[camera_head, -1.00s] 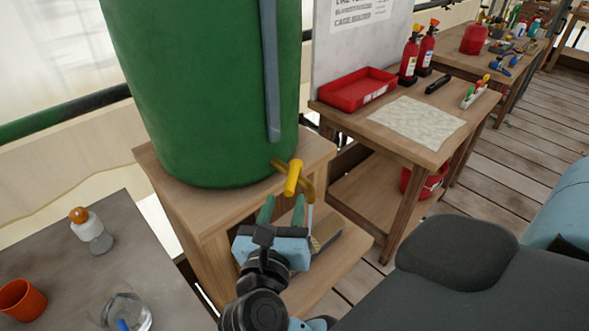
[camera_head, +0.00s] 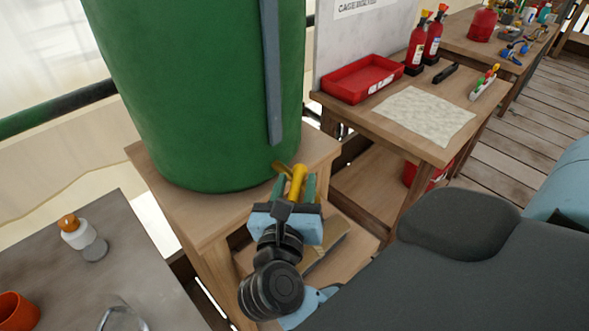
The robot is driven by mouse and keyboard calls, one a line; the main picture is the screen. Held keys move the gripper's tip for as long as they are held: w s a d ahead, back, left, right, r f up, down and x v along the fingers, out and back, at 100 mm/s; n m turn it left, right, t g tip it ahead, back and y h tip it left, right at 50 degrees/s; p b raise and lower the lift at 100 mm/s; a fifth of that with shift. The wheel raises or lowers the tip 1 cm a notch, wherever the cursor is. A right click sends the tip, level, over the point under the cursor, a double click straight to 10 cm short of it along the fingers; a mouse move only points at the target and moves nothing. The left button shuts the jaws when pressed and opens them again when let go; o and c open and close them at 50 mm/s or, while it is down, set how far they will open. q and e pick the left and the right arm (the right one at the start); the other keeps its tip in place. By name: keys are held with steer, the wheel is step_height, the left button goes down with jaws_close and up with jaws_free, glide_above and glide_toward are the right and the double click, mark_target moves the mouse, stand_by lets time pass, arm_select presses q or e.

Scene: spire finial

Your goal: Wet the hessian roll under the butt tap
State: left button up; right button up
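The green water butt (camera_head: 200,90) stands on a wooden stand (camera_head: 190,215). Its tap has a yellow handle (camera_head: 298,180) low on the butt's front right. My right gripper (camera_head: 294,187) is at the tap, its two green fingers apart, one on each side of the handle. I cannot tell whether they touch it. The gripper body hides the tap's outlet. A tan thing (camera_head: 326,250) lies on the stand's lower shelf behind the gripper, partly hidden; I cannot tell if it is the hessian roll. My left gripper is out of view.
To the right is a wooden bench (camera_head: 420,140) with a red tray (camera_head: 362,79), a pale cloth (camera_head: 425,115) and fire extinguishers (camera_head: 425,40). At lower left, a grey table (camera_head: 70,270) holds a bottle (camera_head: 82,237) and an orange cup (camera_head: 18,312).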

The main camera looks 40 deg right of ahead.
steer(key=shift+c, duration=0.3)
jaws_close()
stand_by(0.4)
